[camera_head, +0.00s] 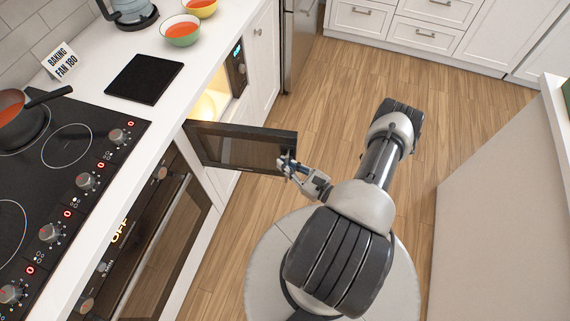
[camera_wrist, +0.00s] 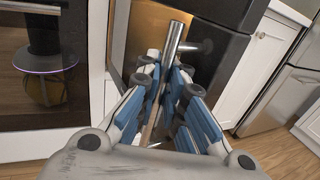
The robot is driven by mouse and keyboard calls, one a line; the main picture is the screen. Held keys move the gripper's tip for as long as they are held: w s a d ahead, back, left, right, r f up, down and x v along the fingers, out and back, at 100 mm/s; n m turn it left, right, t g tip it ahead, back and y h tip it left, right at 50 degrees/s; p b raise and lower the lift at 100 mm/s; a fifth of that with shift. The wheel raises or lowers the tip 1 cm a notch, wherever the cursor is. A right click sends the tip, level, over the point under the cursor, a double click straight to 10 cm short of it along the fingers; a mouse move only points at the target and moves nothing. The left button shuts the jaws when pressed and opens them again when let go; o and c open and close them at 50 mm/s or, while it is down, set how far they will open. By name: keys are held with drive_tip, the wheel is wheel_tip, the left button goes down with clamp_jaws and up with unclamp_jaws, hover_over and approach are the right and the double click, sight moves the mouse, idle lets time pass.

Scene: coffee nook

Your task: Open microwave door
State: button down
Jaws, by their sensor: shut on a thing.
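The microwave (camera_head: 237,68) is built into the cabinet front under the counter, and its inside glows with warm light. Its dark door (camera_head: 235,147) stands open, swung well out from the front over the floor. My gripper (camera_head: 289,165) is at the door's free edge. In the wrist view, the blue-padded fingers of my gripper (camera_wrist: 166,92) are closed around the metal bar handle (camera_wrist: 173,42) in front of the dark door (camera_wrist: 217,48). The part of the handle between the fingers is partly hidden.
A dark oven (camera_head: 150,235) sits left of the door, below the cooktop (camera_head: 75,135). Bowls (camera_head: 180,31) and a black mat (camera_head: 144,79) lie on the counter above. Wooden floor (camera_head: 330,90) is clear beyond the door. A pale panel (camera_head: 500,210) stands at right.

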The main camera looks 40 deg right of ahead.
drive_tip(key=shift+d, duration=0.3)
drive_tip(key=c, duration=2)
unclamp_jaws()
drive_tip(key=shift+s, duration=0.15)
drive_tip(key=o, duration=0.3)
drive_tip(key=shift+a, duration=0.1)
drive_tip(key=s+d, duration=0.1)
drive_tip(key=s, duration=1)
drive_tip(key=shift+s+d, duration=0.4)
drive_tip(key=shift+r, duration=0.1)
